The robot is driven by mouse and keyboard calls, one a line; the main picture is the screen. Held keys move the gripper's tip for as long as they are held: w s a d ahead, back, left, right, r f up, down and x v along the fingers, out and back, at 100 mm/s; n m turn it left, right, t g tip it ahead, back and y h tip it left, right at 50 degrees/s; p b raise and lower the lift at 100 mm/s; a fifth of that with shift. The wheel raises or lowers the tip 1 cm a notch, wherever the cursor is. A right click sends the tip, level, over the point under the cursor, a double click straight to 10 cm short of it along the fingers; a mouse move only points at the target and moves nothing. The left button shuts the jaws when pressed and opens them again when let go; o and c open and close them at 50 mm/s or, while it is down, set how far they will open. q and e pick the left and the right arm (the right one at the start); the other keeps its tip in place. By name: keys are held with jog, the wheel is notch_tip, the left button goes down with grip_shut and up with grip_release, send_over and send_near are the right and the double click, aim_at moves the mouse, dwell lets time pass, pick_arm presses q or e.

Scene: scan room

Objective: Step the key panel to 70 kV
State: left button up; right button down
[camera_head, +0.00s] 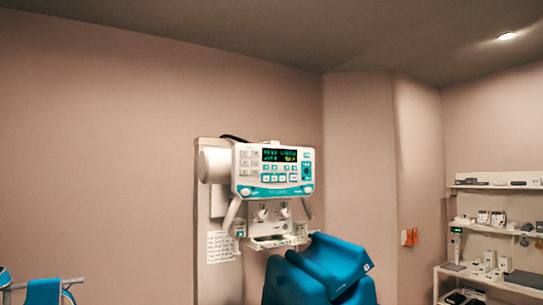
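The key panel (272,170) is a white and teal console mounted on a pale wall column, in the middle of the head view. Its dark display (280,155) shows green and yellow characters, too small to read. Rows of small keys (282,179) lie below the display, and more keys sit to its left and right. Neither of my grippers is in view.
A blue padded chair (318,270) stands below and in front of the panel. A small shelf (272,242) juts out under the console. Shelves with small devices (492,183) are at the right. A blue item on a rail (43,291) is at lower left.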

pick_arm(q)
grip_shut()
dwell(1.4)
